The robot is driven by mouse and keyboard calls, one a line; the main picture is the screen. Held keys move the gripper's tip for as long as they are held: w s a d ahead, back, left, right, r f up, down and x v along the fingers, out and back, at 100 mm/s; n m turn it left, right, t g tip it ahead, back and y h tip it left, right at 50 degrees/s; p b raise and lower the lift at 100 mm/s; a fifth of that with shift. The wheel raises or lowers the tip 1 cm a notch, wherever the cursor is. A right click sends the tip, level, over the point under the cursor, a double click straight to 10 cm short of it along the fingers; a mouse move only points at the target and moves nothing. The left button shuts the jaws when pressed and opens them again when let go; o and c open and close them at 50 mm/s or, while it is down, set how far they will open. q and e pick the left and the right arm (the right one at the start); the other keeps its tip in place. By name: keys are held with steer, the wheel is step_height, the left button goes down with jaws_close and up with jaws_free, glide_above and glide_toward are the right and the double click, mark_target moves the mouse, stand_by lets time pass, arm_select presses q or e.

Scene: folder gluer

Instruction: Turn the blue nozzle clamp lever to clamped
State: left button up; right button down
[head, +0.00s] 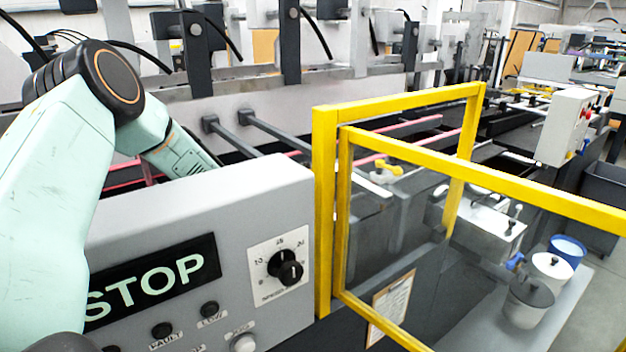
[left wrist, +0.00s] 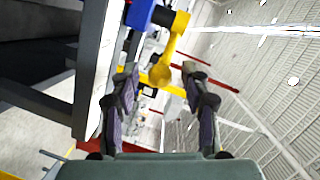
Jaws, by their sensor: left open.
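My left gripper (left wrist: 160,72) is open in the left wrist view, its two dark fingers apart. A yellow handle-like part (left wrist: 167,52) with rounded ends shows between and beyond the fingertips; I cannot tell whether they touch it. A blue block (left wrist: 140,13) sits beside its upper end, at the top of the view. I cannot tell whether this blue block is the clamp lever or how it is set. In the head view my left arm reaches behind the grey control box, which hides the gripper. A small blue part (head: 515,262) shows near the pots. My right gripper is not in view.
The grey control box (head: 215,215) with a STOP display and black dial stands close in front. A yellow guard frame (head: 325,210) stands to its right. Several pots, including a grey one (head: 528,303), stand on a shelf at the lower right. A grey beam (left wrist: 98,75) runs left of the gripper.

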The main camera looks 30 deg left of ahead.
arm_select(q)
steer(key=shift+v, duration=2.85)
steer(key=shift+s, duration=0.15)
